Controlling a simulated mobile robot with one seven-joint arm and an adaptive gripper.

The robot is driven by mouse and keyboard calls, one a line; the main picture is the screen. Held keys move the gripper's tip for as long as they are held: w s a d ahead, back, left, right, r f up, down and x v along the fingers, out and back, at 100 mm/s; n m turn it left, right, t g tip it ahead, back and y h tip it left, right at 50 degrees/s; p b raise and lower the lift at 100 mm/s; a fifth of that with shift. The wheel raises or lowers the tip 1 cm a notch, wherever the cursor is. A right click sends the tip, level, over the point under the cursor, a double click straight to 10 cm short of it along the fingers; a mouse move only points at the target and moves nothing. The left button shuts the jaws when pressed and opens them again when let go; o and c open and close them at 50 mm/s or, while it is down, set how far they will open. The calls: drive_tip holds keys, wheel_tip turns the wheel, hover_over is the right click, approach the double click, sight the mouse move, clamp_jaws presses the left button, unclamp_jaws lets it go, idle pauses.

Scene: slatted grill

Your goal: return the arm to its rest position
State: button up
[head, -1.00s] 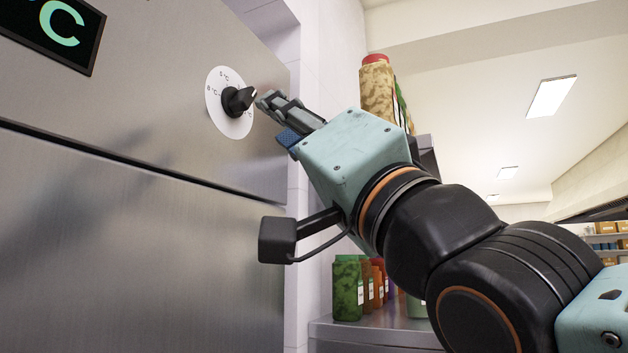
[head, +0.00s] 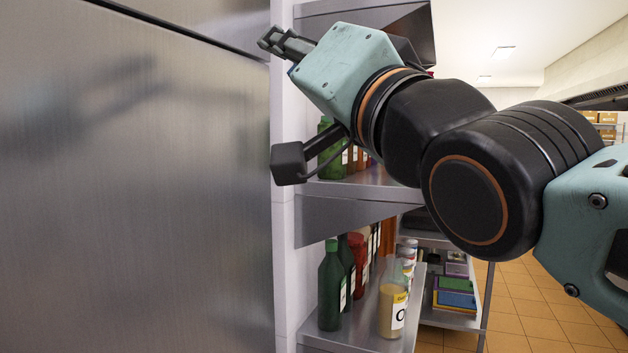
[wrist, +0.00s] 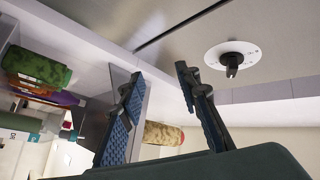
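My gripper (head: 285,43) is at the top of the head view, just right of the metal fridge front (head: 140,180), near its right edge. In the wrist view, its two blue-padded fingers (wrist: 160,75) stand apart with nothing held between them. A black dial knob (wrist: 232,60) on a white round plate (wrist: 214,52) shows on the fridge panel in the wrist view, apart from the fingers. The dial is outside the head view.
Metal shelves (head: 330,215) with bottles stand behind and below my arm. A green bottle (head: 330,290) and a pale jar (head: 392,310) are on the lower shelf. The tiled floor (head: 535,315) is open at the lower right.

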drive_tip(key=w+d+f+g+h, duration=0.2)
drive_tip(key=d+f+h, duration=0.1)
drive_tip(key=f, duration=0.5)
drive_tip(key=w+d+f+g+h, duration=0.1)
drive_tip(key=d+f+h, duration=0.2)
drive_tip(key=f, duration=0.6)
drive_tip(key=w+d+f+g+h, duration=0.2)
drive_tip(key=d+f, duration=0.1)
drive_tip(key=f, duration=0.5)
drive_tip(key=s+d+f+g+h, duration=0.1)
drive_tip(key=s+d+f+g, duration=0.1)
drive_tip(key=f, duration=0.6)
drive_tip(key=s+d+f+g+h, duration=0.1)
drive_tip(key=s+d+f+g, duration=0.2)
drive_tip(key=s+f, duration=0.4)
drive_tip(key=s+d+f+n+g+h, duration=0.1)
drive_tip(key=s+f+g, duration=0.3)
drive_tip(key=f, duration=0.5)
drive_tip(key=shift+s+d, duration=0.4)
drive_tip(key=shift+d, duration=0.25)
drive_tip(key=shift+a, duration=0.1)
